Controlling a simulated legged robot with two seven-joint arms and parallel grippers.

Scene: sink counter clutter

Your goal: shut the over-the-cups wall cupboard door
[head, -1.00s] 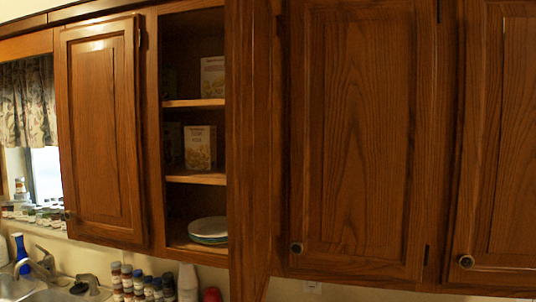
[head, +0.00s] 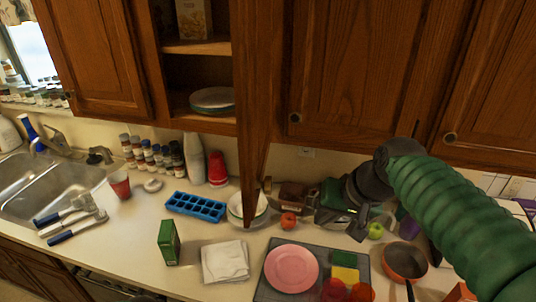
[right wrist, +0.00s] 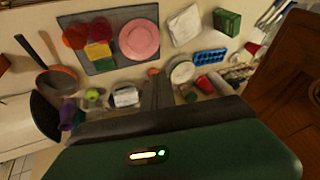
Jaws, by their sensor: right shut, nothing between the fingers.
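The wall cupboard door (head: 253,110) stands open, swung out and seen nearly edge-on in the head view. To its left the open cupboard shows shelves, stacked plates (head: 212,99) and a box (head: 194,19). A wooden panel, probably this door (right wrist: 285,75), fills the right side of the right wrist view. My right gripper (head: 318,212) is to the right of the door's lower end, apart from it, above the counter. Its dark fingers (right wrist: 158,92) are shut and empty. My left gripper is not in view.
Neighbouring cupboard doors (head: 350,65) are closed. The sink (head: 40,185) is at left.

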